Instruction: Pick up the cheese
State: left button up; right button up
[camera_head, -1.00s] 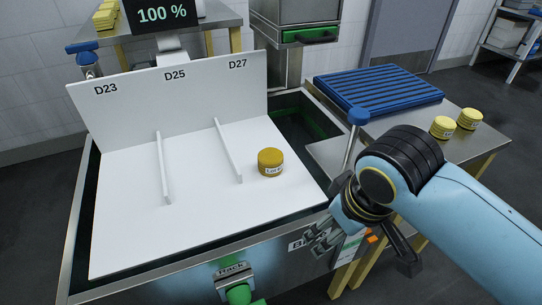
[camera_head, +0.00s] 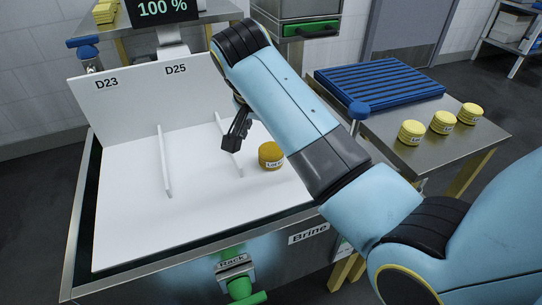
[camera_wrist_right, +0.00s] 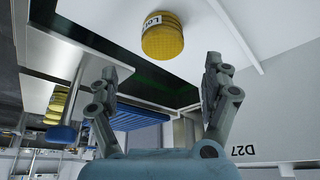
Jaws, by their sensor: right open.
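The cheese (camera_head: 268,156), a dark yellow round with a white label, sits on the white rack floor (camera_head: 130,215), right of the right divider. It also shows in the wrist view (camera_wrist_right: 162,42), at the upper middle. My right gripper (camera_head: 236,138) is above the rack, just left of the cheese in the head view and apart from it. In the wrist view its two fingers (camera_wrist_right: 162,76) are spread with nothing between them. My right arm hides the D27 label and lies close to the right edge of the cheese. My left gripper is not in view.
Two thin upright dividers (camera_head: 165,160) stand on the rack, which has a tall back panel (camera_head: 135,100). Three lighter yellow cheeses (camera_head: 442,123) and a blue slatted tray (camera_head: 380,85) are on the right table. A blue-knobbed lever (camera_head: 359,109) stands beside my arm.

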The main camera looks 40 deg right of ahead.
aim_at(270, 150)
jog(key=x, duration=0.3)
jog(key=shift+f+b, duration=0.25)
jog(key=shift+b, duration=0.05)
jog(key=x, duration=0.1)
jog(key=b+x, duration=0.1)
jog(key=x, duration=0.3)
jog(key=shift+w+a+f, duration=0.15)
jog(key=shift+a+f, duration=0.05)
jog(key=shift+a, duration=0.05)
jog(key=shift+c, duration=0.2)
jog(key=c, duration=1.3)
jog(key=shift+r, duration=0.1)
